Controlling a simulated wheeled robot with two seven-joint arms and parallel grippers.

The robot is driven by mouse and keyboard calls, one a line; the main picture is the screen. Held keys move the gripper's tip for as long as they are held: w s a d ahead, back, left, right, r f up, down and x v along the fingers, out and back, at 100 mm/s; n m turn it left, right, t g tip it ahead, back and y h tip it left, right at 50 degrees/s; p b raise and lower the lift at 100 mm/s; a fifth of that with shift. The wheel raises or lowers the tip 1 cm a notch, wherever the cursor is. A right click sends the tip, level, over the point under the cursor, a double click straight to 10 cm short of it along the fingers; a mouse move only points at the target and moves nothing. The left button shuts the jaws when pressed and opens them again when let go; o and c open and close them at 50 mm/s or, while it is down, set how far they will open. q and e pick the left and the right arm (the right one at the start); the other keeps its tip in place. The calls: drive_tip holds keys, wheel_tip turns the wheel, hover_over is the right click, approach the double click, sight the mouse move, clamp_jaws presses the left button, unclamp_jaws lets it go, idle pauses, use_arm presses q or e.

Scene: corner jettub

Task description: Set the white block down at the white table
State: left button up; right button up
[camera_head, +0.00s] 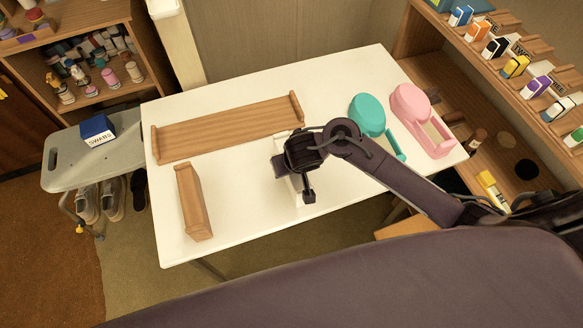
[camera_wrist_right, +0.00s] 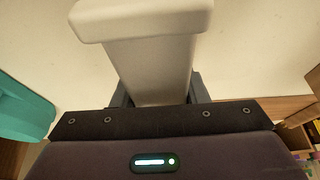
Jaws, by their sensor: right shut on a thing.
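The white table (camera_head: 235,205) fills the middle of the head view; its pale top is also behind the block in the right wrist view (camera_wrist_right: 50,60). My right gripper (camera_head: 294,180) is over the middle of the table and is shut on the white block (camera_wrist_right: 150,65). In the right wrist view the block has a wide cap and a narrower body between my fingers. In the head view the block (camera_head: 295,187) is mostly hidden by my gripper, and I cannot tell whether it touches the tabletop. My left gripper is not in view.
A long wooden piece (camera_head: 228,128) and a shorter one (camera_head: 192,200) lie left of my gripper. A teal object (camera_head: 367,115) and a pink one (camera_head: 411,105) are at the right. Bare tabletop shows between the short wooden piece and my gripper. A wooden rack (camera_head: 500,65) borders the right.

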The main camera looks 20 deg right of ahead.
drive_tip(key=shift+r, duration=0.1)
drive_tip(key=shift+f, duration=0.2)
drive_tip(key=o, duration=1.1)
drive_tip(key=shift+r, duration=0.1)
drive_tip(key=p+v, duration=0.7)
drive_tip(key=v, duration=0.5)
drive_tip(key=shift+s+a+r+p, duration=0.1)
drive_tip(key=shift+r+p, duration=0.05)
drive_tip(key=shift+p, duration=0.2)
